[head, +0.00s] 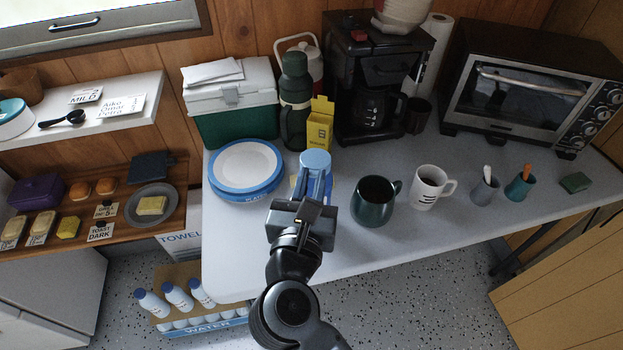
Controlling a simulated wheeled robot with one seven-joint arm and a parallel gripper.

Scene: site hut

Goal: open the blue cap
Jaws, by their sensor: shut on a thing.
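The blue cap (315,160) is a light-blue round piece near the middle of the head view, towards the back of the grey table. My gripper (318,184) reaches it from the front, and its jaws are shut on it. My fingers and wrist cover most of what is under the cap. A sliver of blue and pale yellow shows just left of the fingers, but I cannot tell what it belongs to. I cannot tell whether the cap is seated or loose.
Close behind stand a yellow sugar box (320,125) and a dark green flask (295,95). A white-topped blue round container (247,167) is left. A dark green mug (375,202) and a white mug (430,187) are right. The table's front (240,265) is clear.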

